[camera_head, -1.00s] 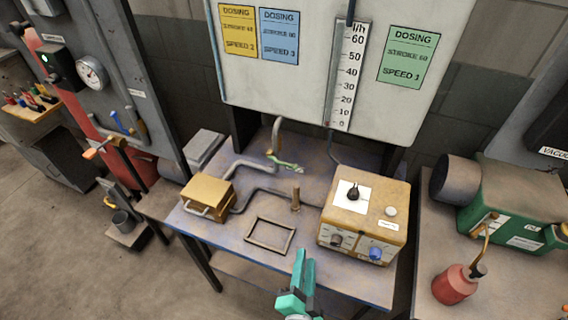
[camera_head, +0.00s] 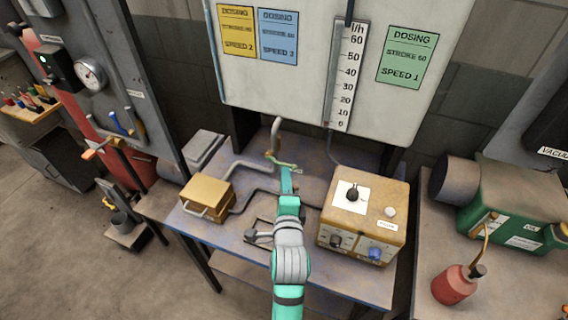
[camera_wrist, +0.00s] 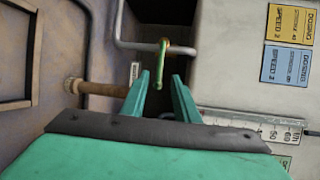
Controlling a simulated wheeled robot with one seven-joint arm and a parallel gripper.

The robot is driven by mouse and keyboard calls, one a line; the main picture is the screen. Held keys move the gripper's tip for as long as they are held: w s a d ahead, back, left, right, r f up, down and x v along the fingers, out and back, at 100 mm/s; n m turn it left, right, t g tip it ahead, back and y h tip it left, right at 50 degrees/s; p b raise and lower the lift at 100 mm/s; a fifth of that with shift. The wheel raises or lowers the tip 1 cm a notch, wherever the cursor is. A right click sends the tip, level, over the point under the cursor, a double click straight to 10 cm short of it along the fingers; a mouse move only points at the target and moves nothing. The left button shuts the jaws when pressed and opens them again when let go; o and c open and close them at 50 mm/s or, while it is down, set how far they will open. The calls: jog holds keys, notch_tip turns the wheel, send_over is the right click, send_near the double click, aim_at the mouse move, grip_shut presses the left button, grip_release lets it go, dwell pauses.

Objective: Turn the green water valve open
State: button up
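The green water valve (camera_head: 276,161) is a thin green lever on the grey pipe at the back of the table. In the wrist view the green lever (camera_wrist: 162,60) lies ahead of my fingertips, roughly in line with the gap between them. My gripper (camera_head: 287,174) is just in front of the valve in the head view. Its two teal fingers (camera_wrist: 161,82) are apart with nothing held between them. In the head view my arm is close to the lever's right end; whether a finger touches it I cannot tell.
A brown upright peg (camera_wrist: 100,88) stands beside my gripper. A yellow control box (camera_head: 362,205) is right of my arm, and a smaller tan box (camera_head: 207,193) left. The white panel with a flow scale (camera_head: 345,85) rises behind. My arm covers part of the rectangular frame (camera_head: 262,238).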

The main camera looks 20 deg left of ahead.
aim_at(284, 164)
jog(key=x, duration=0.8)
jog(key=shift+w+a+f, duration=0.1)
jog(key=shift+w, duration=0.15)
grip_shut()
